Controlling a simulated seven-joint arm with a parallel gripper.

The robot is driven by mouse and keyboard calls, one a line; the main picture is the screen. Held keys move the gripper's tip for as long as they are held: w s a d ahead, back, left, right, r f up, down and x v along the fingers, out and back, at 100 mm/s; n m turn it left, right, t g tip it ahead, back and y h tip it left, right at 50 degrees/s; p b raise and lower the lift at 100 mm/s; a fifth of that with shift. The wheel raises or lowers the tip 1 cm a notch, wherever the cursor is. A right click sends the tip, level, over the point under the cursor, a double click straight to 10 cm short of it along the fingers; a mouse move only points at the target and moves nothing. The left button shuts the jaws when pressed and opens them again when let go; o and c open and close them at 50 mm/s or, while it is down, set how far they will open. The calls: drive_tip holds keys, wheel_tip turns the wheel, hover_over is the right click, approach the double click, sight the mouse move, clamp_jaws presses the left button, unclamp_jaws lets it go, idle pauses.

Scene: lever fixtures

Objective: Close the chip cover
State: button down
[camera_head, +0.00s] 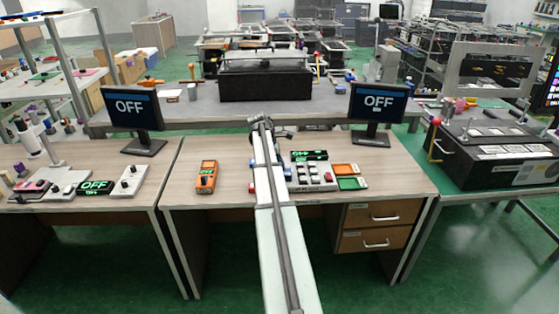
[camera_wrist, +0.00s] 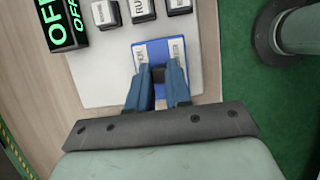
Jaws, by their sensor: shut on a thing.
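In the wrist view my gripper (camera_wrist: 159,76) is shut on a small black lever (camera_wrist: 158,73). The lever sits on a blue square plate (camera_wrist: 150,50) with a white label at each side, too small to read. The plate is on a light control panel (camera_wrist: 95,78). In the head view my arm crosses the right desk and hides my fingertips and the lever. The button panel (camera_head: 318,178) shows just right of the arm. I cannot tell which thing is the chip cover.
A green OFF display (camera_wrist: 62,20) and several push buttons (camera_wrist: 141,9) are close to the fingers. A black machine (camera_head: 490,158) stands at the right.

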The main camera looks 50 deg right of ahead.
drive_tip(key=shift+s+a, duration=0.25)
drive_tip(key=c, duration=1)
unclamp_jaws()
drive_tip(key=shift+c, duration=0.2)
drive_tip(key=v, duration=1.3)
drive_tip(key=shift+w+r, duration=0.25)
drive_tip(key=shift+r, duration=0.1)
